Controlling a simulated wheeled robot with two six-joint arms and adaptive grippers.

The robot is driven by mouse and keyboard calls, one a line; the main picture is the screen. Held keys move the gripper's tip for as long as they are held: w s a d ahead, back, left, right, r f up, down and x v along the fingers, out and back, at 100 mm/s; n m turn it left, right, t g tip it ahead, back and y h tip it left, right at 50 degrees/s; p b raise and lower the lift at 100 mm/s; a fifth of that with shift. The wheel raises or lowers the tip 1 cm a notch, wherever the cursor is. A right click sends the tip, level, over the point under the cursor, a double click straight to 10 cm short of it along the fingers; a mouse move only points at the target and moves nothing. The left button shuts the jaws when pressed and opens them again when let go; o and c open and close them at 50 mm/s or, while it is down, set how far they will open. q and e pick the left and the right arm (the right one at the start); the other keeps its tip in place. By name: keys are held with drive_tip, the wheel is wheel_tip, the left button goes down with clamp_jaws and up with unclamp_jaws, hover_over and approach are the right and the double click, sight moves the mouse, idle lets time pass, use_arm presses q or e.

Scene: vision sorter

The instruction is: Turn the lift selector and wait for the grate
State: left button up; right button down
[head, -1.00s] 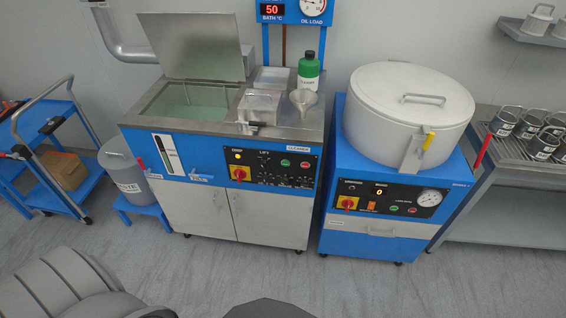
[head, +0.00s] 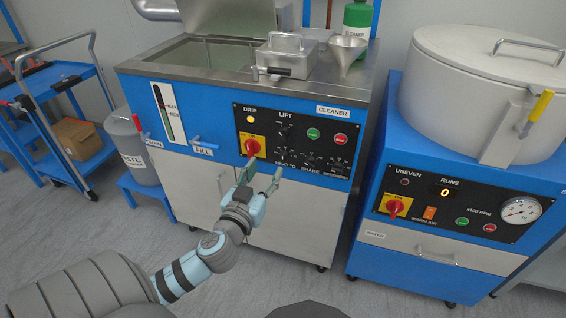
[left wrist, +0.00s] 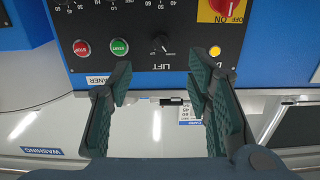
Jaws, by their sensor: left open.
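The lift selector (head: 286,131) is a small dark knob under the word LIFT on the cleaner's black panel. In the left wrist view, upside down, the selector (left wrist: 163,43) shows a light pointer beside the word UP. My left gripper (head: 264,168) is open and empty in front of the panel, below the selector in the head view. In the left wrist view its fingertips (left wrist: 164,72) are spread on either side of the selector's line, apart from it. The bath (head: 200,56) has its lid raised; I cannot make out a grate. My right gripper is not in view.
A yellow DRIP lamp (head: 250,119) is lit. The red main switch (head: 252,147) sits close to the selector, with green (head: 313,134) and red (head: 341,139) buttons to its right. A lidded metal box (head: 285,55) and a funnel (head: 345,53) stand on top.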

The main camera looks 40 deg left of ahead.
sight(282, 137)
use_arm(q)
drive_tip(key=x, duration=0.8)
drive_tip(key=r+b+x, duration=0.1)
drive_tip(key=x, duration=0.4)
drive_tip(key=shift+a, duration=0.15)
drive_tip(key=shift+w+a, duration=0.15)
drive_tip(key=shift+w, duration=0.2)
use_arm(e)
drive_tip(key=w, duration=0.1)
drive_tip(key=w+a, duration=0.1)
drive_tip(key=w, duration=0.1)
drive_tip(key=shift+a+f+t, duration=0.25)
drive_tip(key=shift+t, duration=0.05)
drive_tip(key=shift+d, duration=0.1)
use_arm(q)
clamp_jaws()
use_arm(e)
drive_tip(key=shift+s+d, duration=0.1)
